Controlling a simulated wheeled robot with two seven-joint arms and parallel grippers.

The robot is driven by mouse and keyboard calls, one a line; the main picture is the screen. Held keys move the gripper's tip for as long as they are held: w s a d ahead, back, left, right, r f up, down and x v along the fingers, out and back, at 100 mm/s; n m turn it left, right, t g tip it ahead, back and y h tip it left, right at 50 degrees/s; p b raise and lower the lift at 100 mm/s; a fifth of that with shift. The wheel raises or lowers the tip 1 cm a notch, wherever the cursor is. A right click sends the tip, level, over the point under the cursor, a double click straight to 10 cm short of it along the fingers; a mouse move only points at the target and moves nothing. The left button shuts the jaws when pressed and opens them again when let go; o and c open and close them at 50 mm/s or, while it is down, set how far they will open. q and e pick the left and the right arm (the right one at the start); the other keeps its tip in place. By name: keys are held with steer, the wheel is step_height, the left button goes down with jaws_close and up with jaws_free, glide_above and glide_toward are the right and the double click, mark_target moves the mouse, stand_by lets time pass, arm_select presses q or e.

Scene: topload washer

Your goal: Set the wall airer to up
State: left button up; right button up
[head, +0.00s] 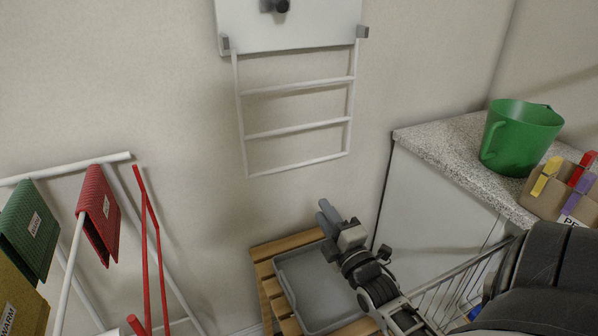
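The wall airer is a white rack (297,129) with several rungs, hinged at grey brackets on the lower edge of a white wall panel (311,22). The rack hangs down nearly flat along the wall. A dark knob (275,5) sits on the panel near the top edge of the view. My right gripper (326,214) is below and to the right of the rack, apart from it, over the grey tray. Its two grey fingers lie side by side with no clear gap and nothing between them. My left gripper is not in view.
A grey tray (290,284) lies on a wooden slatted stand (262,268) below. A drying rack (70,168) with coloured cloths stands at left. A speckled counter (440,147) at right holds a green bucket (515,140) and a peg box (545,190). A wire basket (450,292) is beside my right arm.

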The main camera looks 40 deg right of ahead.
mark_target(300, 166)
steer(key=shift+h, duration=0.4)
steer(key=x, duration=1.1)
steer(key=b+x, duration=0.1)
steer(key=x, duration=0.4)
steer(key=shift+d+r, duration=0.35)
steer(key=shift+d, duration=0.05)
jaws_close()
